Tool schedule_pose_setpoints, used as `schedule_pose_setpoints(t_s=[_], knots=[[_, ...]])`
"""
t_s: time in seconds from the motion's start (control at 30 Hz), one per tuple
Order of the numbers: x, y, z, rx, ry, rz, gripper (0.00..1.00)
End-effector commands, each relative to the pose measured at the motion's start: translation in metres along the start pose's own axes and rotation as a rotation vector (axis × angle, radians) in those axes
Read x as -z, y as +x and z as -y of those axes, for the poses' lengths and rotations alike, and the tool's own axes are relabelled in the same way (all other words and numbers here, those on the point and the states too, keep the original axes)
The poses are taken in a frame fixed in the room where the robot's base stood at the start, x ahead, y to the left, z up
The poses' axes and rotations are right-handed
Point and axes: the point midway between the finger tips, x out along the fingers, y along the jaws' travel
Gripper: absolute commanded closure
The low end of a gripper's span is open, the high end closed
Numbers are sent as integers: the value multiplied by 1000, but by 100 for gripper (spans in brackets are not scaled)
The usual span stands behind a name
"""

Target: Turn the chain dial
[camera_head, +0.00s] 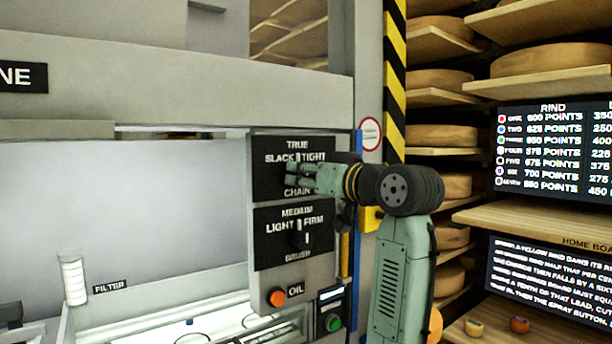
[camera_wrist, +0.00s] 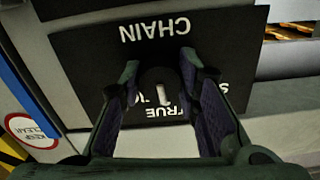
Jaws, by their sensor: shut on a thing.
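The chain dial (camera_wrist: 158,78) is a dark knob on a black plate (camera_head: 272,145) lettered TRUE, SLACK, TIGHT and CHAIN. The plate appears upside down in the wrist view (camera_wrist: 88,45). My gripper (camera_wrist: 160,62) has one finger on each side of the knob and is shut on it. The knob's white mark points towards TRUE. In the head view my gripper (camera_head: 294,176) reaches in from the right and hides most of the knob and part of the lettering.
Below is the brush dial (camera_head: 299,240), its mark towards MEDIUM. An orange oil button (camera_head: 276,297) and a green button (camera_head: 333,323) sit lower. A yellow-black striped post (camera_head: 395,70) and cheese shelves (camera_head: 440,96) stand right.

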Motion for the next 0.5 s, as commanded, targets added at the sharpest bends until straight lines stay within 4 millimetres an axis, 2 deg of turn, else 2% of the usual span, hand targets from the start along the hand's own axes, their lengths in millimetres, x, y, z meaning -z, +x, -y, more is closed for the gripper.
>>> schedule_pose_setpoints(t_s=[0.13, 0.33, 0.37, 0.5], knots=[[0, 0, 0, 1, 65, -1, 98], [0, 0, 0, 0, 66, 0, 98], [0, 0, 0, 0, 66, 0, 69], [0, 0, 0, 0, 65, 0, 60]])
